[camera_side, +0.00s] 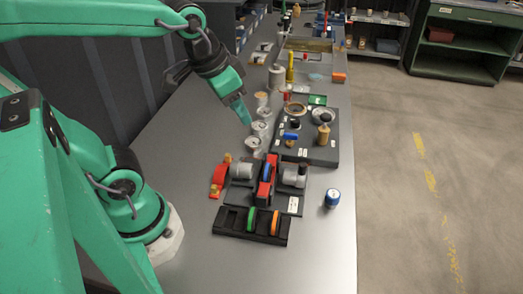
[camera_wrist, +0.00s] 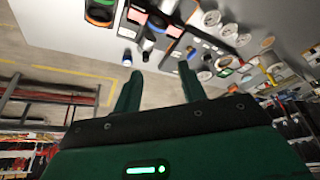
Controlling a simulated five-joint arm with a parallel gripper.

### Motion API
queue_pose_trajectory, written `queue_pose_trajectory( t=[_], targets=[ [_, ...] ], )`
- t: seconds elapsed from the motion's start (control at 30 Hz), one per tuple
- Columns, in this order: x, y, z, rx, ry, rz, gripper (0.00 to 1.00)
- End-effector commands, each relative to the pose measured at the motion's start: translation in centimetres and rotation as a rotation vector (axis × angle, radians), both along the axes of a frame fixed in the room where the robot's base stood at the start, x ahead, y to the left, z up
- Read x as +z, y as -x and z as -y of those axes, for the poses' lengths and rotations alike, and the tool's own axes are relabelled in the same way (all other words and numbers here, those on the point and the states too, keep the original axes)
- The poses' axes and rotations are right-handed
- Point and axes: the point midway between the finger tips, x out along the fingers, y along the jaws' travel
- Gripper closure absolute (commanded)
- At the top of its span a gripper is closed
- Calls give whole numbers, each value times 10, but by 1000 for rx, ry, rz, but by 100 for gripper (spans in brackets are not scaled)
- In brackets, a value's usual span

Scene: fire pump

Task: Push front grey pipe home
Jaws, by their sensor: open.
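The pump fixture is a dark base plate (camera_side: 290,205) with a red block (camera_side: 265,190) and a blue disc (camera_side: 267,171) in its middle. One grey pipe (camera_side: 242,171) lies to the left of the block and another grey pipe (camera_side: 295,175) to the right. I cannot tell which is the front one, or how deeply either is seated. My gripper (camera_side: 243,112) is open and empty, in the air above and behind the fixture. In the wrist view its two fingers (camera_wrist: 160,82) are apart with nothing between them, and the fixture shows beyond them near the top.
A black rack (camera_side: 228,222) with a green ring (camera_side: 251,220) and an orange ring (camera_side: 275,223) lies in front. A red part (camera_side: 220,178) is at left and a blue-and-white jar (camera_side: 332,198) at right. Several round grey parts and a dark board (camera_side: 325,150) lie behind. The near table is clear.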

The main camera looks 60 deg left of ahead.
Motion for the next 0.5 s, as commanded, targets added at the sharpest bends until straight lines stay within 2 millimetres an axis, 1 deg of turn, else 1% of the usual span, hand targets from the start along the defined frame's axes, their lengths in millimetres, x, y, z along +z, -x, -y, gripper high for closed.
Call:
queue_pose_trajectory(
  t=[0.03, 0.27, 0.5],
  targets=[
    [-2, -8, 3, -21, -6, -23, 59],
    [-10, -41, 14, -112, -31, -110, 59],
    [-27, -75, 29, -210, -55, -202, 59]
  ],
)
